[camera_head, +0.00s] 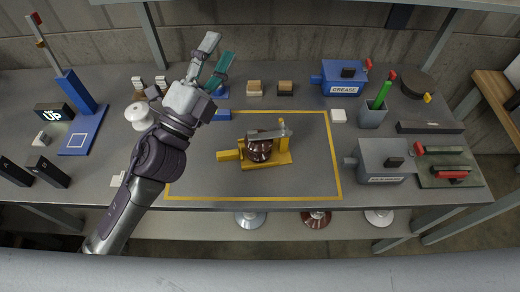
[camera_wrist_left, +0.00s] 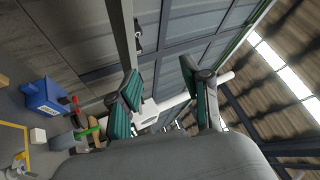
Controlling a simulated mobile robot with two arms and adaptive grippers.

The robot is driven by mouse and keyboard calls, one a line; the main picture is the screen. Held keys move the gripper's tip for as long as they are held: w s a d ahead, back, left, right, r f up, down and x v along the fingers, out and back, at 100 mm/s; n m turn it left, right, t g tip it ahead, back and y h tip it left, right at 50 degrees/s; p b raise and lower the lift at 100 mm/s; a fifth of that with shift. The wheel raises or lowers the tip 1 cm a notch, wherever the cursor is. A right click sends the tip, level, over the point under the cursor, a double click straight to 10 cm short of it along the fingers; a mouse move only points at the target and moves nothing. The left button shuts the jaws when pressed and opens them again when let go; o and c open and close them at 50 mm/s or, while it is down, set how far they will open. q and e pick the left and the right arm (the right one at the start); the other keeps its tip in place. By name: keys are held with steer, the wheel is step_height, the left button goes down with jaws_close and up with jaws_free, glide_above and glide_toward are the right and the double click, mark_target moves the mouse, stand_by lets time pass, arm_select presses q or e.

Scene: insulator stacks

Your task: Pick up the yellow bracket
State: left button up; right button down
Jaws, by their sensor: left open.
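The yellow bracket (camera_head: 279,159) stands on the grey workbench inside the yellow-outlined area, in the head view. It has a flat yellow base with a yellow block sticking out to the left. A dark brown ribbed insulator (camera_head: 259,150) sits in it under a grey bar. My left gripper (camera_head: 216,57) is above the bench, up and to the left of the bracket, apart from it. Its two fingers are spread and empty; they also show in the left wrist view (camera_wrist_left: 160,95), pointing away from the bench. My right gripper is not in view.
The blue grease box (camera_head: 345,78) and a grey box (camera_head: 381,160) stand right of the outlined area. A grey cup (camera_head: 372,115) with coloured sticks is between them. A blue stand (camera_head: 78,110) is at left. Small blocks (camera_head: 285,88) line the back. The outlined area's right side is clear.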

arm_select(q)
steer(key=s+d+r+m+g+h, duration=0.1)
steer(key=s+d+m+g+h, duration=0.1)
steer(key=d+m+g+h, duration=0.35)
steer(key=s+d+m+g+h, duration=0.3)
steer(key=m+g, duration=0.3)
steer(key=m, duration=0.5)
steer(key=m+g+y, duration=0.8)
steer(key=m+y, duration=0.5)
steer(key=y, duration=0.3)
glide_toward(230, 152)
steer(key=p+x, duration=0.1)
steer(key=x, duration=0.3)
steer(key=shift+s+d+r, duration=0.1)
steer(key=shift+s+d, duration=0.05)
steer(key=shift+d, duration=0.05)
steer(key=shift+d+f+p, duration=0.2)
steer(key=shift+f+p, duration=0.35)
steer(key=x, duration=0.1)
steer(key=p+x, duration=0.1)
steer(key=x, duration=0.1)
steer(key=shift+a+f, duration=0.1)
steer(key=shift+f, duration=0.3)
steer(key=shift+f+t, duration=0.25)
steer(key=shift+f, duration=0.1)
